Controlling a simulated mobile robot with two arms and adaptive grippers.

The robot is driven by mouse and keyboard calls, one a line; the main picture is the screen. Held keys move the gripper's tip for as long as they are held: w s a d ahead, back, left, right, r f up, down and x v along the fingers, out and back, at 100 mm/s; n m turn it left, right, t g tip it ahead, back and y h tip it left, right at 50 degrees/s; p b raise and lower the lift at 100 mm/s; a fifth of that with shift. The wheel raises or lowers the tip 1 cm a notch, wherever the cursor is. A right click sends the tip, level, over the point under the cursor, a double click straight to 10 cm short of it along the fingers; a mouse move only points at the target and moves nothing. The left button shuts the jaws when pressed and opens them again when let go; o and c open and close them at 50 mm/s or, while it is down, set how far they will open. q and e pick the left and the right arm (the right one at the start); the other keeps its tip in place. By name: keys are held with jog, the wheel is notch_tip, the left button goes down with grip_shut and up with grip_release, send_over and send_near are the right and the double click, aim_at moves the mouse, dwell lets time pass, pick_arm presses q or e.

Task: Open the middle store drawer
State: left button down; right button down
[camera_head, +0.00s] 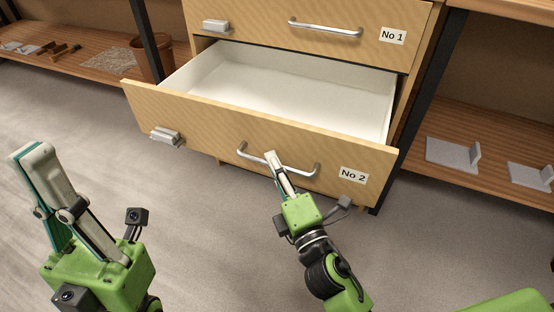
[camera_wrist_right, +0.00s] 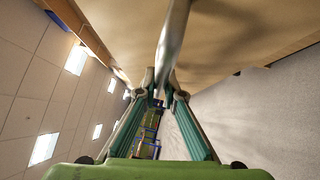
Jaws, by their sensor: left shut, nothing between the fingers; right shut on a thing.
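The middle store drawer (camera_head: 225,122), labelled No 2 (camera_head: 353,175), is pulled well out of its wooden cabinet. Its white inside (camera_head: 290,92) is empty where I can see it. My right gripper (camera_head: 272,160) is shut on the drawer's curved metal handle (camera_head: 303,171), near the handle's middle. In the right wrist view the handle bar (camera_wrist_right: 172,45) runs down between the fingertips of the right gripper (camera_wrist_right: 161,90). My left gripper (camera_head: 32,155) is shut and empty, raised over the floor at the left, apart from the drawer.
The drawer labelled No 1 (camera_head: 300,25) above is shut. A metal catch (camera_head: 165,136) sits on the open drawer's front. Low shelves flank the cabinet, with a brown bin (camera_head: 150,60) at the left and grey brackets (camera_head: 452,153) at the right. The grey floor (camera_head: 110,180) in front is clear.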

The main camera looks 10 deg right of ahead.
jog(key=c, duration=2.1)
grip_release()
jog(key=shift+c, duration=0.2)
jog(key=v, duration=0.7)
jog(key=shift+s, duration=0.25)
jog(key=shift+s+f, duration=0.1)
jog(key=shift+f, duration=0.05)
